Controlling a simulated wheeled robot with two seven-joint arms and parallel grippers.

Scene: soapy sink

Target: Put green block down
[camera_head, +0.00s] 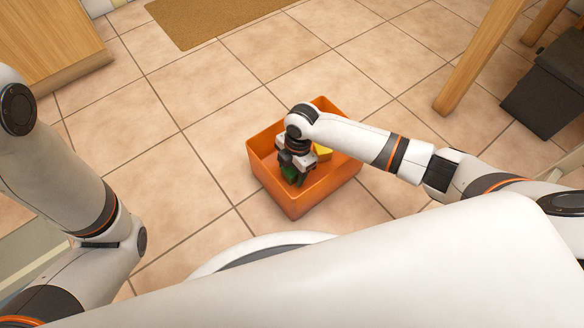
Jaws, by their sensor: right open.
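The green block (290,174) is inside the orange bin (305,201), in its front left part, and my right gripper partly hides it. My right gripper (291,172) reaches down into the bin from above, its fingers open at the green block. I cannot tell whether the fingers touch the block or whether it rests on the bin floor. My left arm shows at the left, but its gripper is out of the frame.
A yellow object (322,152) lies in the bin to the right of my gripper. The bin stands on a tiled floor (200,115) that is clear around it. A brown mat (205,18), a wooden table leg (478,62) and a dark box (548,92) are farther off.

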